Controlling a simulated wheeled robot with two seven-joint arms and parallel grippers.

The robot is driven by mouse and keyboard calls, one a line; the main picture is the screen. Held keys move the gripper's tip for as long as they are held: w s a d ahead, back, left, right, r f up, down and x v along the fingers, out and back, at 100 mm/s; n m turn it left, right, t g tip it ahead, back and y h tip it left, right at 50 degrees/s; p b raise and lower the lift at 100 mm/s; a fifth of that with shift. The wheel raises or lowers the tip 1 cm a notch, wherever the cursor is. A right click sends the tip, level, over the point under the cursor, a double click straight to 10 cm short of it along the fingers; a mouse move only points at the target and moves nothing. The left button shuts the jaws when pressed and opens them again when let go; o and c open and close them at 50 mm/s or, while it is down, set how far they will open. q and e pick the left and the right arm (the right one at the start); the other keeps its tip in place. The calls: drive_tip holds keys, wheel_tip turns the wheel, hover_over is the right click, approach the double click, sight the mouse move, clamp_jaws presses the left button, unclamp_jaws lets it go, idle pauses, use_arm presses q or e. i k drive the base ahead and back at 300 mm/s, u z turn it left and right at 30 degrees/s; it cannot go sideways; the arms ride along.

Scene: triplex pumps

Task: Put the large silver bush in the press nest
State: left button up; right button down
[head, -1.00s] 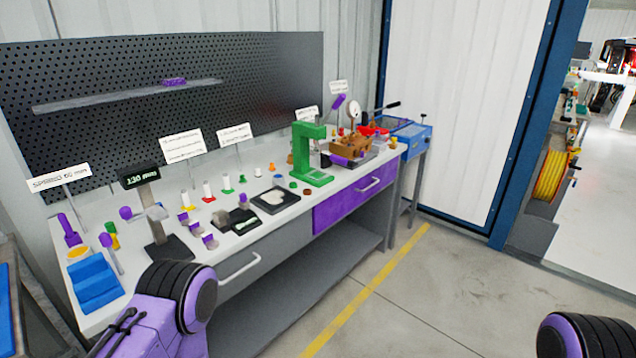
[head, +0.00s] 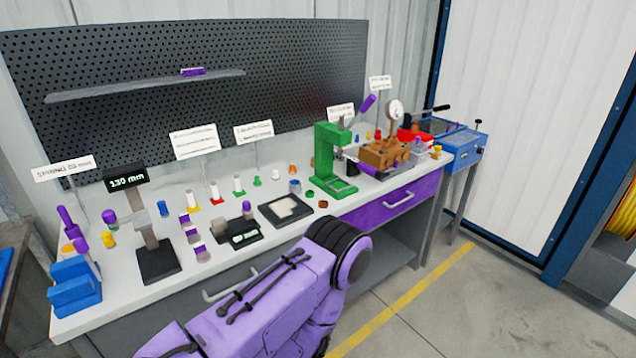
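The green press (head: 325,160) stands on the bench right of centre, with its C-shaped frame upright. Its base (head: 342,189) holds a small pale area under the ram; I cannot tell whether anything sits in the nest. I cannot pick out the large silver bush with certainty. A small grey piece (head: 275,175) stands left of the press, next to an orange piece (head: 293,170). Blue (head: 295,187), green (head: 310,194) and brown (head: 323,205) rings lie in front. Neither of my grippers shows; only a purple arm link of mine crosses the bottom.
The bench top (head: 120,300) carries a gauge stand (head: 158,255), a dark tray (head: 285,212) and a blue block (head: 75,286) at left. A brown fixture with a dial (head: 385,152) stands right of the press. A blue-topped machine (head: 455,145) is beside the bench. Signs stand along the back.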

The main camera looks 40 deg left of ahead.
sight(339, 186)
drive_tip(key=u, duration=0.35)
drive_tip(key=i, duration=0.7)
drive_tip(key=u, duration=0.6)
